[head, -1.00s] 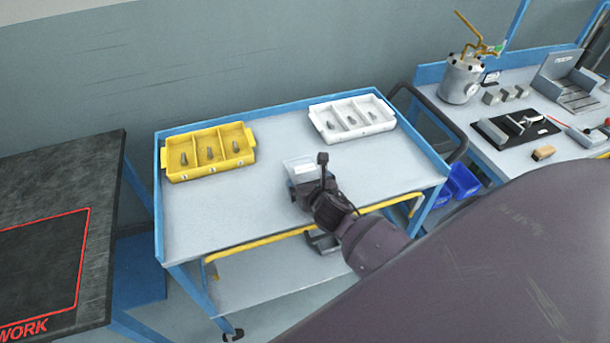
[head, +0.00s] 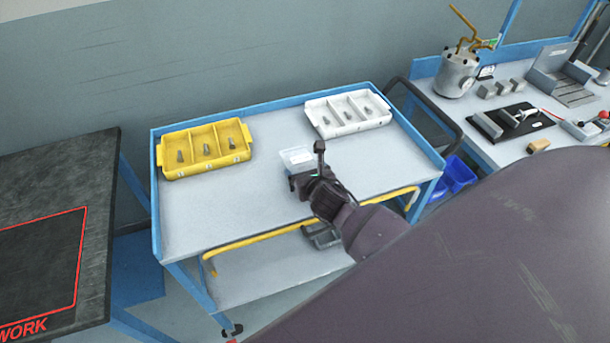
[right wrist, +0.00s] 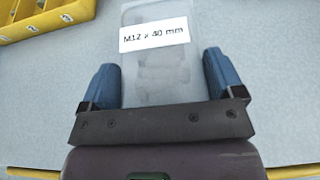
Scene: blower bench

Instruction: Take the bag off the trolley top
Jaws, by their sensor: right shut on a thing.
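The bag (head: 297,157) is clear plastic with a white label reading "M12 x 40 mm" in the right wrist view (right wrist: 158,60). Darker shapes show faintly inside it. It is over the middle of the trolley top (head: 240,205), between and in front of the two trays. My right gripper (head: 301,172) is shut on the bag's near end. Its blue fingers stand on both sides of the bag in the right wrist view (right wrist: 160,80). I cannot tell whether the bag touches the trolley top. My left gripper is not in view.
A yellow tray (head: 204,171) and a white tray (head: 349,128), each with small parts, sit at the trolley's back. A yellow handle (head: 262,236) runs along its front edge. A dark bench (head: 50,165) stands left, a grey bench with tools (head: 480,140) right.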

